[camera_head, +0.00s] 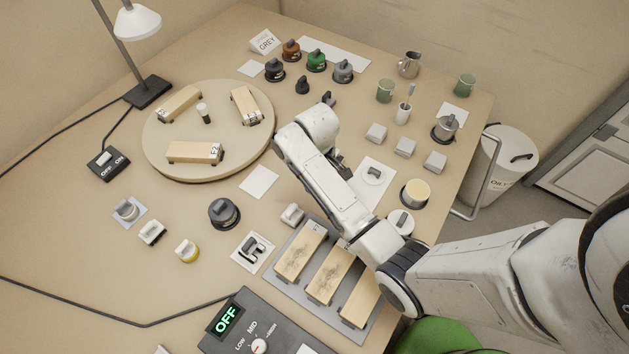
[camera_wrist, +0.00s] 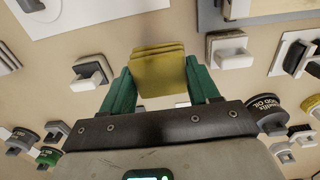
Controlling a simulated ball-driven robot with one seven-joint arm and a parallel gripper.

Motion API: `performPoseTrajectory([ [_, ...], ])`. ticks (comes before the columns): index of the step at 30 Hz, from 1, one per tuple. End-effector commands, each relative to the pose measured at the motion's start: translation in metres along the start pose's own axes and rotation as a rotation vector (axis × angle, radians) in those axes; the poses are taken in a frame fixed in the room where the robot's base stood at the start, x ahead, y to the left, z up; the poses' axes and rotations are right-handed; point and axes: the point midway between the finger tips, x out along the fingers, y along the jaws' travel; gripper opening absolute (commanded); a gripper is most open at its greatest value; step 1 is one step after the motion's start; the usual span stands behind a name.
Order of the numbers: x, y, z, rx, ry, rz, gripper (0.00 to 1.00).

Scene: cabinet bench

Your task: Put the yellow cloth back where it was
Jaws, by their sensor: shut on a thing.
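The yellow cloth (camera_wrist: 158,72) is a folded, layered pad in the wrist view. It sits between the two green fingers of my gripper (camera_wrist: 158,84), which is shut on it. The tabletop shows around and beyond the cloth, and I cannot tell how high above it the cloth is held. In the head view my arm reaches over the middle of the bench, and its end hides both the gripper and the cloth.
Bare white sheets lie left of my arm (camera_head: 259,182), at the back (camera_head: 335,54) and at the back right (camera_head: 453,114). A round turntable (camera_head: 230,160) bears wooden blocks. Wooden boards (camera_head: 330,273) lie on a grey tray (camera_head: 290,288) in front.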

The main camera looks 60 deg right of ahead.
Motion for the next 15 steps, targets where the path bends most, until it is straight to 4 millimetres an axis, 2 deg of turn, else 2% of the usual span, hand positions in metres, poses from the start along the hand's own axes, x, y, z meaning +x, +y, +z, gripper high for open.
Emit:
performPoseTrajectory([
  [3, 0.014, 0.007, -0.009, 0.000, -0.001, 0.000, 0.27],
  [11, 0.028, 0.014, -0.018, 0.001, 0.000, 0.001, 0.27],
  [15, 0.049, 0.012, -0.018, 0.000, -0.002, 0.000, 0.27],
])
